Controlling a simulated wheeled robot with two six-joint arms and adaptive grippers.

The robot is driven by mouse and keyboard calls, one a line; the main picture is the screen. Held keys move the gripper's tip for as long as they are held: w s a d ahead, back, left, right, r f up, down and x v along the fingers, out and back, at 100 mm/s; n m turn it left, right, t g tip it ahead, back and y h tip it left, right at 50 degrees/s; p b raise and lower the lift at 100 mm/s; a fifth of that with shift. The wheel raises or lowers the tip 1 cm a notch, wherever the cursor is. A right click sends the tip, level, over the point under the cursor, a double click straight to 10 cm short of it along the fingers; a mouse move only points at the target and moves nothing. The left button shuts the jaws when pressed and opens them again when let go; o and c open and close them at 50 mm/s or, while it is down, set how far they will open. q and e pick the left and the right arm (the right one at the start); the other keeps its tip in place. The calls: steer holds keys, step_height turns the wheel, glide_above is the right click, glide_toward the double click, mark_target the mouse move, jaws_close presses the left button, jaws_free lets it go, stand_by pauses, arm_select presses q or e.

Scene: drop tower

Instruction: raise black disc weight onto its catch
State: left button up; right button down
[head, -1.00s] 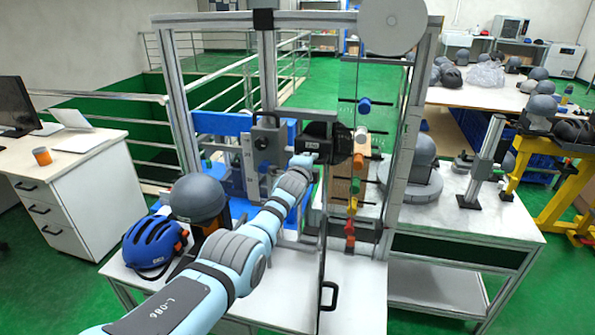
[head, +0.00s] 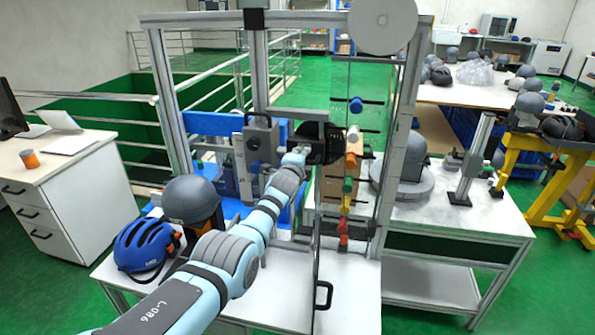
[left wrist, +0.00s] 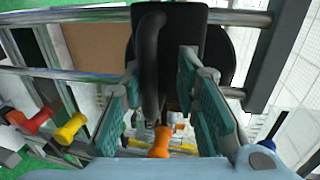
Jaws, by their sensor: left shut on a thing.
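The black disc weight (head: 331,143) hangs inside the metal frame of the drop tower, between its uprights, well above the base plate. In the left wrist view its round dark edge (left wrist: 226,62) shows behind a black block with a curved handle (left wrist: 149,50). My left gripper (head: 306,151) reaches in from the left and is at the weight. In the left wrist view its teal-padded fingers stand on both sides of the black handle part and are shut on it. The exact contact is partly hidden. The catch cannot be told apart clearly. My right gripper is not in view.
Coloured cylinders on pegs, among them a blue one (head: 356,105), stand just right of the weight. A grey block with a handle (head: 261,143) is on the left. A grey helmet (head: 190,199) and a blue helmet (head: 147,244) lie near my left arm.

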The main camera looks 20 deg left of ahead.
arm_select(q)
steer(key=f+v, duration=0.2)
steer(key=v, duration=1)
steer(key=shift+s, duration=0.65)
steer(key=shift+d, duration=0.1)
